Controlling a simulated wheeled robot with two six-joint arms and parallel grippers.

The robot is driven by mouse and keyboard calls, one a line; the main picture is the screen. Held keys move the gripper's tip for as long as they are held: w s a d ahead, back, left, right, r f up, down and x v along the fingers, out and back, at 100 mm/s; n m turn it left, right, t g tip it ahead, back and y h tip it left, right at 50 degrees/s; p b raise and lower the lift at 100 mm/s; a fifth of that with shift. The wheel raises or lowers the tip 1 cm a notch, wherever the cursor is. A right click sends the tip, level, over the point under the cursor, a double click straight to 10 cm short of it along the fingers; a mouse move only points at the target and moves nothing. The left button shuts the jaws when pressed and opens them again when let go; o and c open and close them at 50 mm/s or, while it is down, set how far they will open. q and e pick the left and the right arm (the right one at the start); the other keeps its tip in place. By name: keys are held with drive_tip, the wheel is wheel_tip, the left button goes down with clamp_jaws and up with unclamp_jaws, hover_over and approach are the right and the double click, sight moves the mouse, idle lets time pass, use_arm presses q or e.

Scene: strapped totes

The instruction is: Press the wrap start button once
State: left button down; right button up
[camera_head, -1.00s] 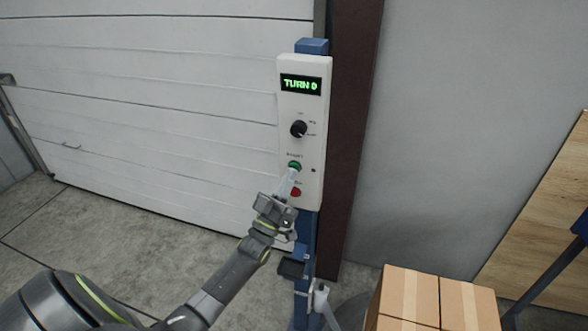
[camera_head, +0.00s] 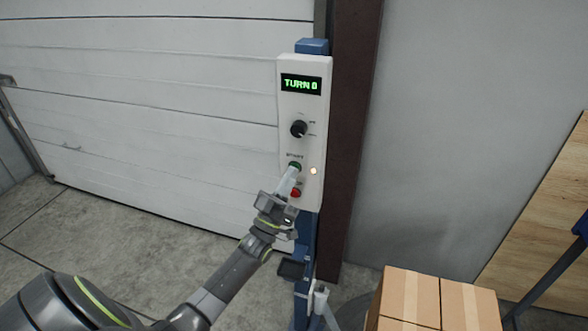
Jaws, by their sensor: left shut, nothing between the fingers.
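A white control panel (camera_head: 288,103) on a blue post carries a display (camera_head: 301,85) reading TURN 0, a black knob (camera_head: 299,129), a green start button (camera_head: 295,166) and a red button (camera_head: 296,193). A small lamp (camera_head: 313,171) right of the green button glows. My left gripper (camera_head: 293,172) is shut and empty, its fingertips at the lower edge of the green button and partly covering it. Whether they touch it I cannot tell. My right gripper is not in view.
The blue post (camera_head: 305,235) stands before a dark brown column (camera_head: 350,130). A white shutter door (camera_head: 140,100) fills the left. Cardboard boxes (camera_head: 410,295) stand at the lower right, and a wooden board (camera_head: 545,220) leans at the far right.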

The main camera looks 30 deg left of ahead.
use_arm(q)
drive_tip(key=shift+s, duration=0.1)
drive_tip(key=shift+s+d+p, duration=0.2)
drive_tip(key=shift+s+p, duration=0.1)
drive_tip(key=shift+s, duration=0.4)
drive_tip(key=shift+s, duration=0.1)
drive_tip(key=s+p, duration=0.1)
drive_tip(key=s, duration=0.1)
drive_tip(key=s+d+p, duration=0.1)
drive_tip(key=s, duration=0.1)
drive_tip(key=shift+s, duration=0.3)
idle(0.6)
